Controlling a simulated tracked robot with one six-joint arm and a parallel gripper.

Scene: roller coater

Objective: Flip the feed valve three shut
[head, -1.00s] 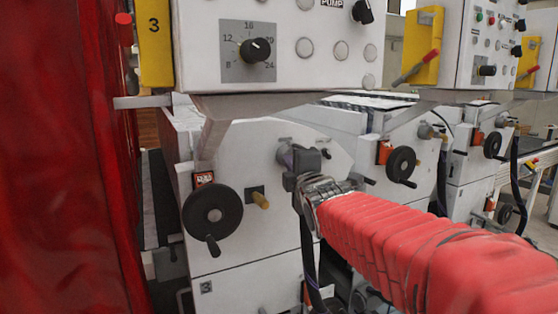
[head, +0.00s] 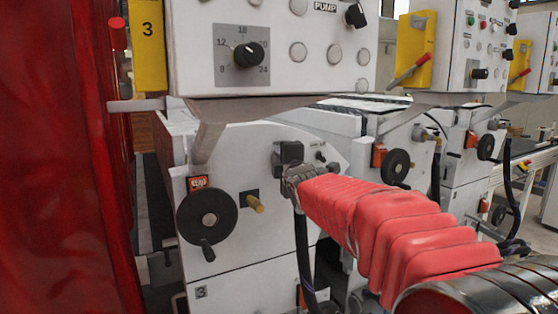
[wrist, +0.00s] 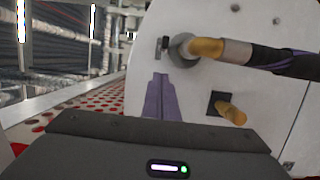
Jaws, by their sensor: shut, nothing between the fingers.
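The white side plate of machine 3 (head: 250,240) is in front of me. No part is labelled feed valve, so I cannot tell for certain which is the valve. In the wrist view a brass hose fitting (wrist: 205,47) in a grey collar carries a dark hose, with a small dark lever-like piece (wrist: 163,45) beside the collar. A brass knob on a black square (head: 254,202) sits lower; the wrist view shows it too (wrist: 232,113). My gripper (wrist: 162,97) is shut and empty, its purple fingers below the collar, seemingly apart from it. The head view hides its fingertips.
A black handwheel (head: 207,217) is at lower left. The control box with dial (head: 248,54) overhangs above, beside a yellow plate marked 3 (head: 148,45). A red curtain (head: 60,150) closes the left. A dark hose (head: 302,255) hangs below my wrist. Similar machines stand at right.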

